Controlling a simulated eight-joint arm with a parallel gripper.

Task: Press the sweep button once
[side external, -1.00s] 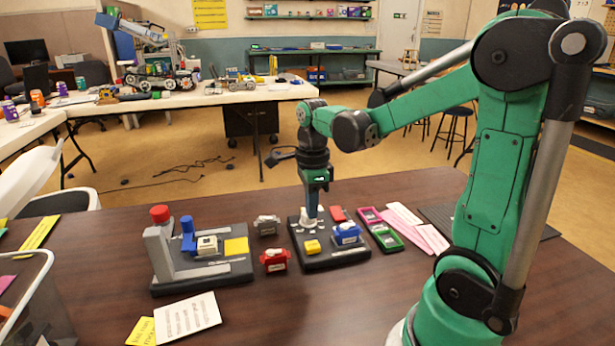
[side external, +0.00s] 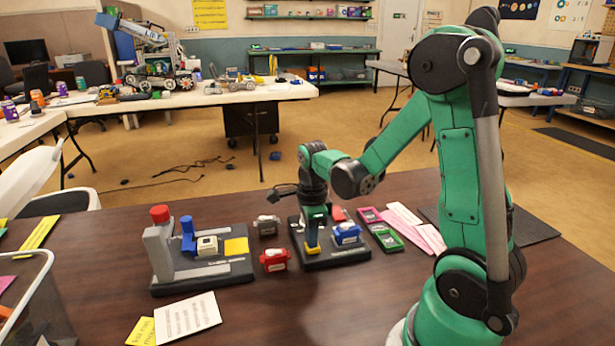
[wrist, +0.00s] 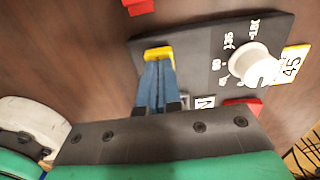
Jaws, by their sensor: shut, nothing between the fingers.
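A yellow button (wrist: 158,53) sits on the dark control board (wrist: 205,50); I cannot read a sweep label on it. My gripper (wrist: 157,66), with blue fingers, is shut and empty, pointing down at this button. In the side view my gripper (side external: 312,248) is low over the front of the board (side external: 345,259) and covers most of the button. The fingertips overlap the button's edge in the wrist view; I cannot tell whether they press it. A white knob (wrist: 252,64) with angle marks and a "45" tag (wrist: 292,62) is beside it.
A blue servo (side external: 346,234) stands on the board's right. A red servo (side external: 274,260) and a grey one (side external: 267,226) lie to its left. Another board (side external: 205,279) with a red-topped post (side external: 160,214) is further left.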

